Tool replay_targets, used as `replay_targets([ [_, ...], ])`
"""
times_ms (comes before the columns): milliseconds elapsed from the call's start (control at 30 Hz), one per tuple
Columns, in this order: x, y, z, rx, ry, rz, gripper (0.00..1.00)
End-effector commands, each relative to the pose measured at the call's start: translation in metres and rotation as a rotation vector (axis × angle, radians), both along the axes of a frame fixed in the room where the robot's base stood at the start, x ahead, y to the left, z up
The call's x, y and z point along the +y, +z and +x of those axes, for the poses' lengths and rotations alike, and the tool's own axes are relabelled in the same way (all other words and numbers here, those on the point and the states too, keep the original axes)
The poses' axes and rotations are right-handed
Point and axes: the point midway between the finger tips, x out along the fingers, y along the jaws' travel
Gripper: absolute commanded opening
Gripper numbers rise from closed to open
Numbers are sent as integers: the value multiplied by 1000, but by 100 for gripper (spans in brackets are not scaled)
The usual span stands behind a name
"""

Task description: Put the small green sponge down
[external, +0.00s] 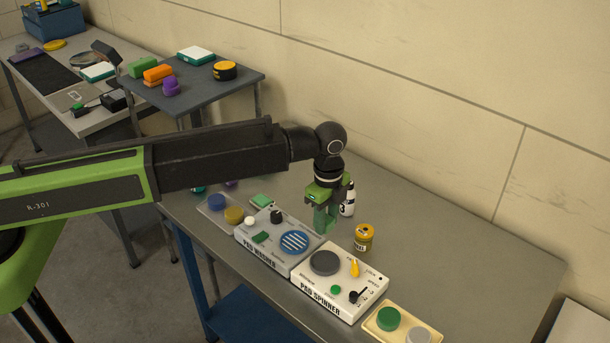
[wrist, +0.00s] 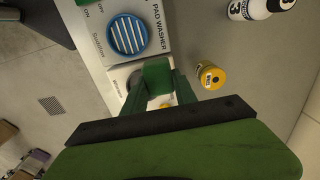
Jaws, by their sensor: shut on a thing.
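My gripper (external: 325,222) hangs down above the table behind the two white machines. In the wrist view my gripper (wrist: 159,88) is shut on a small green sponge (wrist: 157,73), a dark green block between its green fingers. In the external view the sponge is hard to tell from the green fingers. The sponge appears held above the surface, near the gap between the pad washer (external: 265,251) and the pad spinner (external: 312,285).
A yellow jar (external: 364,238) stands to the right of my gripper. A white bottle with a black label (external: 348,199) stands behind it. A cream tray (external: 432,332) with round pads lies at the front right. The table (external: 470,250) is clear toward the right.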

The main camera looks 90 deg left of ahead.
Motion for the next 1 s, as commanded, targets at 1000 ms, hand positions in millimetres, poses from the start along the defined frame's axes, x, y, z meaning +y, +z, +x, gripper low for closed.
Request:
replay_targets([
  [1000,111,-86,22,0,-7,0,0],
])
